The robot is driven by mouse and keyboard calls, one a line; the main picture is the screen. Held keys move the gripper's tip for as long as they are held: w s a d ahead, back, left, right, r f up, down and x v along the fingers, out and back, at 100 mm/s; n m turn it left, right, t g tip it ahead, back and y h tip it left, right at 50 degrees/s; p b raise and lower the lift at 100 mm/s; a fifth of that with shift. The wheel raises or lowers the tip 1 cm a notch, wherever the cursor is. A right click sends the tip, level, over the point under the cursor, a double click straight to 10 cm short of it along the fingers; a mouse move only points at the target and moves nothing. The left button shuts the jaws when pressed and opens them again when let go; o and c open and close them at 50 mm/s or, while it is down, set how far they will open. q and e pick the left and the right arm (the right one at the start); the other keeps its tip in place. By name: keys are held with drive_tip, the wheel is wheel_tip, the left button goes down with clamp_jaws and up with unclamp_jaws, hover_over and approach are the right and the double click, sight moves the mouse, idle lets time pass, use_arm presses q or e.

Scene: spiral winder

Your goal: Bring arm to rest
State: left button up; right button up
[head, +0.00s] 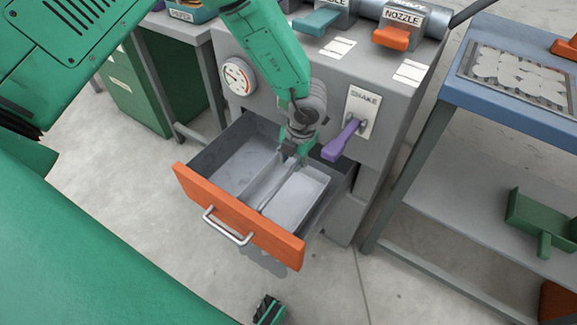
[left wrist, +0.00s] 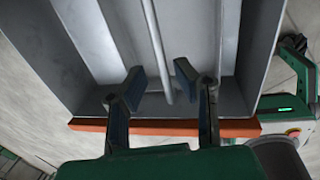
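My left arm reaches down from the top of the head view. Its gripper (head: 293,152) is over the open drawer, at the inner part of it. In the left wrist view the two fingers (left wrist: 158,76) stand apart with nothing held between them. A thin divider of the drawer runs up the picture beyond the gap. The drawer (head: 240,217) has an orange front with a metal handle and is pulled out of the grey machine (head: 330,75). It shows a divided grey inside.
A purple lever (head: 344,140) labelled SHAKE is close to the right of my left gripper. A round gauge (head: 238,77) is on the machine's left, and an orange nozzle lever (head: 391,38) is on top. A blue-topped table (head: 480,95) stands at the right.

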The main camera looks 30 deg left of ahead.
use_arm(q)
drive_tip(key=shift+d+r, duration=0.25)
drive_tip(key=shift+r, duration=0.8)
drive_tip(key=shift+s+a, duration=0.1)
